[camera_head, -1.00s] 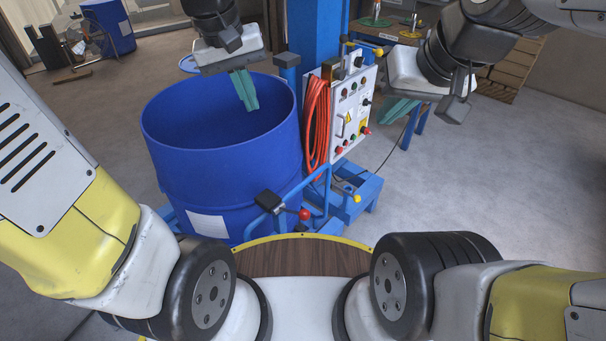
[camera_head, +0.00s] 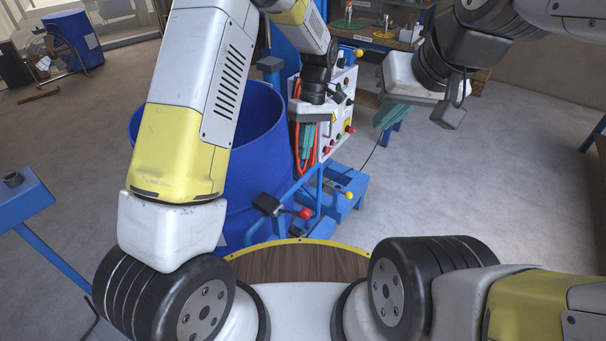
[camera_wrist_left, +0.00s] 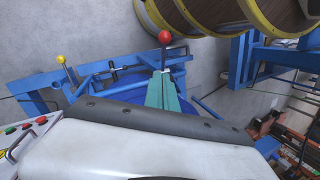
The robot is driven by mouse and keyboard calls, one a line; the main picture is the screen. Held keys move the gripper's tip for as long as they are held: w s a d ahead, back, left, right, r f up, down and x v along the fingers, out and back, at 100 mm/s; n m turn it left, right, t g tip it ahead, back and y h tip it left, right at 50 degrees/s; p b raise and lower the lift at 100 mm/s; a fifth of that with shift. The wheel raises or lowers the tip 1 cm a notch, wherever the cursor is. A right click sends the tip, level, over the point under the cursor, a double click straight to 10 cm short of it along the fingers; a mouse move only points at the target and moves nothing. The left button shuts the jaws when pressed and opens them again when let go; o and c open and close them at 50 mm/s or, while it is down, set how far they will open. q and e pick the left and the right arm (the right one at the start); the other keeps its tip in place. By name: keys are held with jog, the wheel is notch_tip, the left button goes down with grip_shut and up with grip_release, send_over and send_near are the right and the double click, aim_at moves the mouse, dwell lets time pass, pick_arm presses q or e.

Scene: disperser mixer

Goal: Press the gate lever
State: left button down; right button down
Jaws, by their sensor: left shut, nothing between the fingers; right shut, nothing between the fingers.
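A lever with a red ball knob (camera_head: 305,213) stands low on the blue frame in front of the drum, beside a black block (camera_head: 267,204). In the left wrist view the red knob (camera_wrist_left: 165,37) is just beyond my fingertips, apart from them in the picture. My left gripper (camera_head: 305,148) is shut and empty, pointing down above the lever in front of the control panel. Its teal fingers also show in the left wrist view (camera_wrist_left: 163,88). My right gripper (camera_head: 386,120) is shut and empty, to the right of the panel.
A blue drum (camera_head: 262,120) stands behind my left arm, partly hidden. The control panel (camera_head: 340,120) with red hoses is close to my left gripper. A yellow-knobbed lever (camera_head: 348,195) is on the blue base.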

pick_arm(q)
jog(key=shift+f, duration=0.2)
jog(key=s+d+x, duration=0.1)
jog(key=x, duration=0.5)
jog(key=s+x, duration=0.1)
jog(key=x, duration=0.5)
jog(key=shift+s+d, duration=0.2)
jog(key=shift+s, duration=0.15)
jog(key=shift+f, duration=0.1)
